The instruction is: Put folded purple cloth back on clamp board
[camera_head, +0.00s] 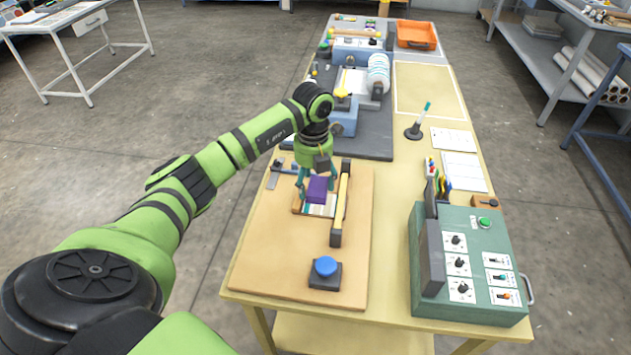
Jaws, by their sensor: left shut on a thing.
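The folded purple cloth (318,189) is in my left gripper (317,183), whose teal fingers are shut on it. The cloth is over a small striped pad or tray (315,207) on the wooden clamp board (290,250). I cannot tell whether the cloth touches what is under it. A yellow clamp bar (341,198) with dark ends stands just right of the cloth. A blue round knob (326,266) on a dark block sits at the front of the board. My right gripper is not in view.
A green control box (468,270) stands at the front right of the table. Behind the board is the press (345,115) on a dark base. A pen in a stand (415,130) and white sheets (463,170) lie to the right. An orange tray (416,35) is far back.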

